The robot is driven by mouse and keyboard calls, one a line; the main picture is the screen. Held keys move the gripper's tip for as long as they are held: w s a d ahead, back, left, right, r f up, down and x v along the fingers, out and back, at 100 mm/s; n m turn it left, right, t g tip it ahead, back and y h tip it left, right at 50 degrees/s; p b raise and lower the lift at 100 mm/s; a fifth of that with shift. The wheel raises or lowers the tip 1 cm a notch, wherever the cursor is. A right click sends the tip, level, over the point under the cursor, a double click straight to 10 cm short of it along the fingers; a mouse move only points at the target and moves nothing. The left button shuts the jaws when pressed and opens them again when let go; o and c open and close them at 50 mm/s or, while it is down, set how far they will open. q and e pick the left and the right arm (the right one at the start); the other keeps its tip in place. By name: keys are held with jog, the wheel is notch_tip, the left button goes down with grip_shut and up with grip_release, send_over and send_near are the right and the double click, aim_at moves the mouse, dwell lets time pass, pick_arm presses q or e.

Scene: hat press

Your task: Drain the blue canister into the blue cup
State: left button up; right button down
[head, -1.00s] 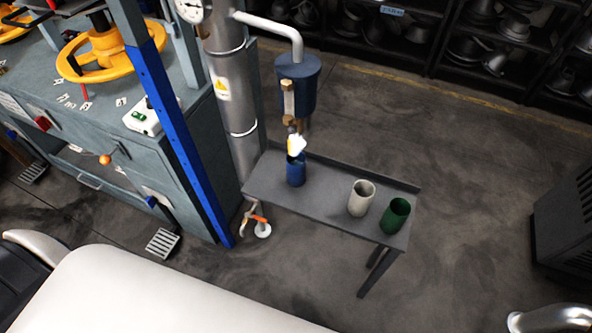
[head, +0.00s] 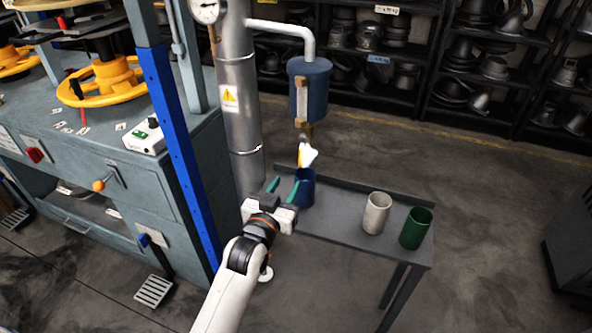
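The blue canister (head: 312,92) hangs from a bent pipe above the narrow table. It has a sight gauge on its front and a brass outlet (head: 306,131) below. A white and yellow piece (head: 307,155) shows under the outlet, just above the blue cup; I cannot tell what it is. The blue cup (head: 306,190) stands upright on the table's left end, below the outlet. My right gripper is not in view.
A pale cup (head: 376,213) and a green cup (head: 416,228) stand on the right part of the grey table (head: 340,228). A steel column (head: 240,110) and blue post (head: 180,150) rise left of it.

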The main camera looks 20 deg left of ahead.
aim_at(301, 157)
pick_arm(q)
jog(key=w, duration=1.2)
jog(key=shift+w+d+r, duration=0.1)
jog(key=shift+d+r, duration=0.1)
jog(key=shift+r, duration=0.05)
jog(key=shift+c, duration=0.4)
grip_shut()
